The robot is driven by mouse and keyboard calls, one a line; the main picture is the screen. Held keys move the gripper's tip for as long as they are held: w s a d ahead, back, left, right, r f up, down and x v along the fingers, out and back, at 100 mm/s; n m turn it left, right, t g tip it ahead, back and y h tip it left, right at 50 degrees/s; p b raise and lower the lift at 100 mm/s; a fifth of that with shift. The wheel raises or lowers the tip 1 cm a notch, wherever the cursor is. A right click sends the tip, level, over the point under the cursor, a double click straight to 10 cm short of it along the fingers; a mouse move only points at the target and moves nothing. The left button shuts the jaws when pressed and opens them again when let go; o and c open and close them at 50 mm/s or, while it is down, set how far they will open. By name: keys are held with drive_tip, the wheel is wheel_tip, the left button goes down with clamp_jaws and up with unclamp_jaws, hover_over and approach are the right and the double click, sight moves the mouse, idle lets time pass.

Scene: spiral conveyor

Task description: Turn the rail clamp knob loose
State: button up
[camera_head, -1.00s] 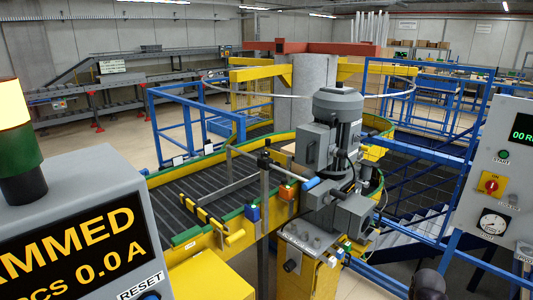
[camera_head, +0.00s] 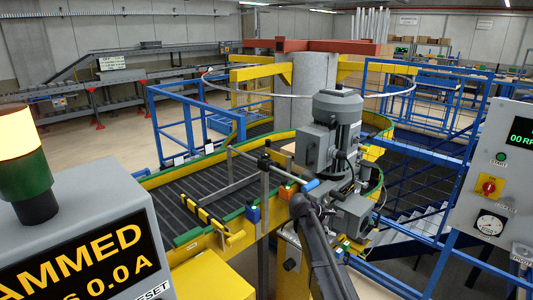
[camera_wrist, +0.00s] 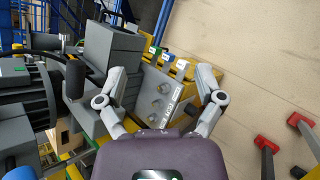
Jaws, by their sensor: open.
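A grey post (camera_head: 264,215) stands beside the belt and carries a dark clamp (camera_head: 264,160) on the guide rail (camera_head: 235,153). A separate knob on this clamp is too small to make out. A dark round knob (camera_head: 290,264) shows low on the yellow column; I cannot tell whether it belongs to the rail clamp. In the wrist view my gripper (camera_wrist: 160,76) is open and empty, its fingers spread over a grey plate (camera_wrist: 160,95) with several round studs. A black handle (camera_wrist: 75,76) lies left of the fingers. In the head view my dark arm hides part of the column.
A grey motor unit (camera_head: 337,120) stands right of the belt (camera_head: 205,190). Blue railings (camera_head: 430,235) and stairs lie to the right. A display cabinet (camera_head: 85,225) is at left, a control panel (camera_head: 490,180) at right. Open floor (camera_wrist: 250,60) shows right of the gripper.

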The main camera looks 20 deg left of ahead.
drive_tip(key=w+a+r+n+t, duration=0.2)
drive_tip(key=a+r+n, duration=0.1)
drive_tip(key=a, duration=0.4)
drive_tip(key=w+a+r+n+t+h+p, duration=0.1)
drive_tip(key=w+a+r+n, duration=0.1)
drive_tip(key=a, duration=0.6)
drive_tip(key=w+a+r+n+t, duration=0.2)
drive_tip(key=a+r+n, duration=0.1)
drive_tip(key=a, duration=0.4)
drive_tip(key=n+t+p, duration=0.1)
drive_tip(key=n+t, duration=0.4)
drive_tip(key=n, duration=0.1)
approach(265, 154)
drive_tip(key=v, duration=0.4)
drive_tip(key=shift+w+r, duration=0.2)
drive_tip(key=shift+r, duration=0.1)
drive_tip(key=shift+w+d, duration=0.1)
drive_tip(key=shift+w, duration=0.05)
drive_tip(key=x, duration=1.3)
drive_tip(key=shift+w+d+f, duration=0.15)
drive_tip(key=shift+w+f, duration=0.15)
drive_tip(key=shift+f, duration=0.05)
drive_tip(key=c, duration=1.2)
